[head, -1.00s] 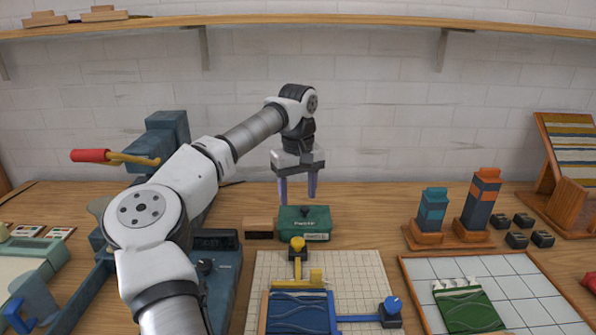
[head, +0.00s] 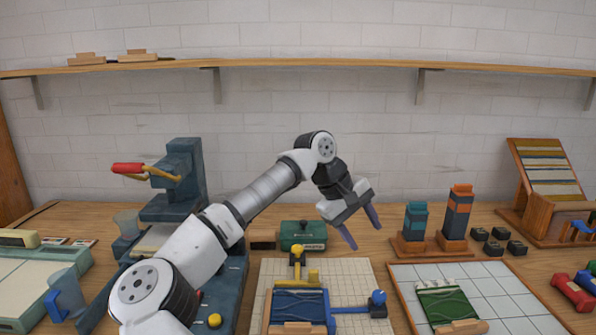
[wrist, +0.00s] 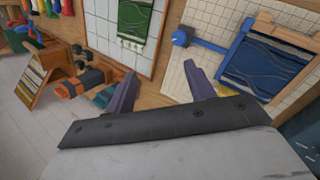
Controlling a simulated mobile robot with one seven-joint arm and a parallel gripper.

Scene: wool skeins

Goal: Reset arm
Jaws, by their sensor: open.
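My gripper (head: 361,229) is in the air above the back of the workbench, tilted down to the right in the head view. Its two purple fingers are apart with nothing between them; the wrist view also shows the open fingers (wrist: 161,92). A green box (head: 303,236) stands on the bench to the left of the gripper. A blue skein panel (head: 299,306) lies on the cream grid board (head: 352,275), and it shows at upper right in the wrist view (wrist: 262,66). A green panel (head: 447,305) lies on the white tiled board (head: 490,285).
A blue-grey press with a red-handled lever (head: 128,168) stands at left. Two banded towers (head: 458,213) and several black blocks (head: 497,248) stand right of the gripper. A wooden rack (head: 548,185) is far right. A shelf (head: 310,65) runs along the wall above.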

